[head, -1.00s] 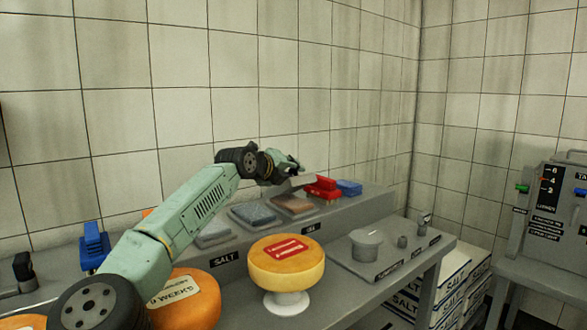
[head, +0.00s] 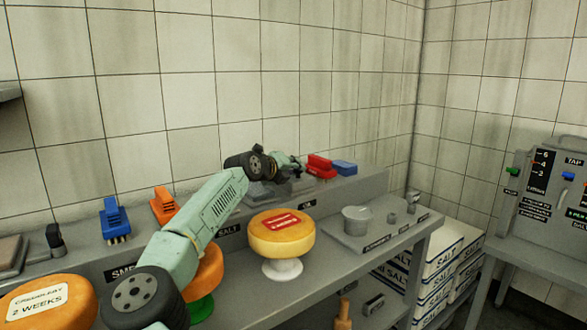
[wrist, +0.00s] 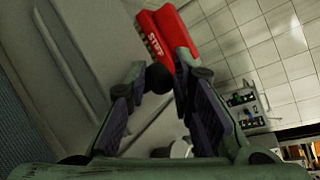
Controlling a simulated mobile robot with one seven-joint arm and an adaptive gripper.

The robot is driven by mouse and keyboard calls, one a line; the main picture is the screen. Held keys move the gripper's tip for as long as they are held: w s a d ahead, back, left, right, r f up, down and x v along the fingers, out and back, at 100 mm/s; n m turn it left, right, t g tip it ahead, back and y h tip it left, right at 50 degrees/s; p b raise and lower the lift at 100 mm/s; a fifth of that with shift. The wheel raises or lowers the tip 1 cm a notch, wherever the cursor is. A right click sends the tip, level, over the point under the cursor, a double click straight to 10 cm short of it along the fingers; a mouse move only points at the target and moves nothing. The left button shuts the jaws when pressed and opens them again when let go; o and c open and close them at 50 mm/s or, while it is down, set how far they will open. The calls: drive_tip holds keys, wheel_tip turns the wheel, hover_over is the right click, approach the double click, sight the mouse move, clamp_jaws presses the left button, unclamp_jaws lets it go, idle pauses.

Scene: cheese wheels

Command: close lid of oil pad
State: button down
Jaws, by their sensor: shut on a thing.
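My gripper (wrist: 158,85) has its fingers closed around a small dark round knob (wrist: 158,76) in the wrist view. The knob appears to belong to the broad grey lid (wrist: 90,40) beside it. In the head view my gripper (head: 296,164) is low over the raised shelf, above the OIL label (head: 307,204). The oil pad's brown surface cannot be seen there; my arm and grey surfaces cover that area. Whether the lid lies fully flat cannot be told.
A red brush (head: 320,165) and a blue brush (head: 344,167) are just right of my gripper. An orange-yellow cheese wheel (head: 281,233) sits on a white stand in front. A lidded grey pot (head: 357,218) stands on the right. Blue (head: 115,220) and orange brushes (head: 163,205) are left.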

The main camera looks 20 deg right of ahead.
drive_tip(key=shift+s+d, duration=0.15)
drive_tip(key=shift+d, duration=0.15)
drive_tip(key=c, duration=1.3)
unclamp_jaws()
drive_tip(key=shift+r, duration=0.1)
drive_tip(key=shift+a, duration=0.1)
drive_tip(key=shift+a, duration=0.15)
drive_tip(key=v, duration=1.1)
drive_tip(key=shift+s+a+r, duration=0.15)
drive_tip(key=shift+s+r, duration=0.05)
drive_tip(key=shift+s, duration=0.15)
